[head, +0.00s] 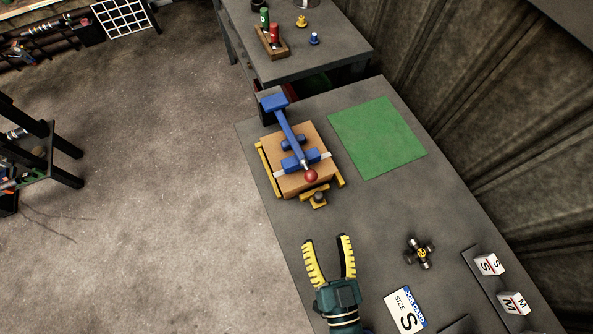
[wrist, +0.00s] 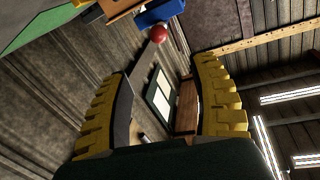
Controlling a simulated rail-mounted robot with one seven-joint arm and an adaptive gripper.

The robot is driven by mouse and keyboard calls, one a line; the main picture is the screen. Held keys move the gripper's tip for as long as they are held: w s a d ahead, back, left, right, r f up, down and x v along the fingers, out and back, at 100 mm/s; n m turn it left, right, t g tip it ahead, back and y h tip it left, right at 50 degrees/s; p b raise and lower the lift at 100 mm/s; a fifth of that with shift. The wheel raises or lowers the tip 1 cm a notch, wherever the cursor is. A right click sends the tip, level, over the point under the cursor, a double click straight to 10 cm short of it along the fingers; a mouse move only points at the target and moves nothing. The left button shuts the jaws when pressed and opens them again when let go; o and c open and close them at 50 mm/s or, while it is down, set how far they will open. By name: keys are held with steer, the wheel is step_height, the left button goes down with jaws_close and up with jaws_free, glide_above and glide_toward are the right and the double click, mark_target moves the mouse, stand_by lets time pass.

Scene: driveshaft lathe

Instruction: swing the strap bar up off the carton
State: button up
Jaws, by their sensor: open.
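The carton (head: 309,178) is a brown box in a yellow frame (head: 267,168) on the grey table. The blue strap bar (head: 290,132) lies across the top of the carton, from a blue block at the back left to a red ball knob (head: 310,176) at the near edge. The knob also shows at the top of the wrist view (wrist: 158,33). My gripper (head: 328,241) has yellow ribbed fingers, is open and empty, and is apart from the knob, on the near side of the carton. The wrist view shows only part of the carton (wrist: 113,8).
A green mat (head: 377,137) lies right of the carton. A dark cross-shaped joint (head: 420,253), a job card (head: 404,310) marked S and white blocks (head: 488,264) marked S and M are at the near right. A second table (head: 330,50) holds small coloured items.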

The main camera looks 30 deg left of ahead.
mark_target(311, 175)
steer(key=p+x, duration=0.1)
steer(key=x, duration=1.5)
steer(key=shift+w, duration=0.3)
steer(key=shift+r, duration=0.1)
jaws_close()
